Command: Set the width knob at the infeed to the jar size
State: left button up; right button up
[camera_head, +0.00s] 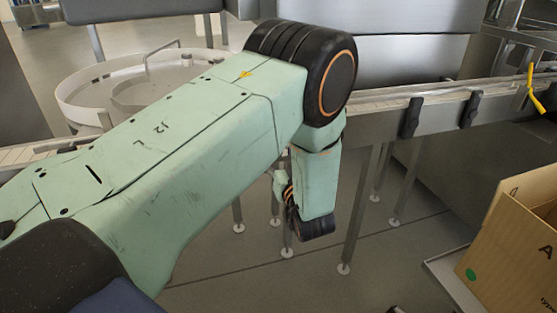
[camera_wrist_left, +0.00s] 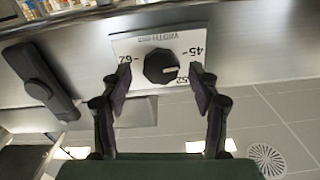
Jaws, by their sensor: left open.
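The width knob (camera_wrist_left: 160,67) is a black many-sided knob on a white scale plate (camera_wrist_left: 130,47) on the conveyor's metal side. I read 62 at the plate's left, 45 at upper right and 52 at lower right. A pale mark on the knob points to the right, roughly between 45 and 52. My left gripper (camera_wrist_left: 161,84) is open, with one finger on each side of the knob; I cannot tell whether they touch it. In the head view my left arm hides the knob and the gripper. My right gripper is not in view.
The conveyor (camera_head: 385,125) runs across the head view, with black brackets on its side. A round turntable (camera_head: 85,95) stands at the back left. A cardboard box (camera_head: 515,250) sits at the right. The wrist view shows a black bracket (camera_wrist_left: 40,80) left of the plate.

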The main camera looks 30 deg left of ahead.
pick_arm(q)
jog(key=shift+w+a+f, duration=0.1)
jog(key=shift+a+f, duration=0.05)
jog(key=shift+a, duration=0.15)
jog(key=shift+d, duration=0.15)
jog(key=c, duration=1.2)
jog(key=shift+o, duration=0.2)
jog(key=shift+n, duration=0.8)
jog(key=o, duration=1.2)
jog(key=shift+c, duration=0.2)
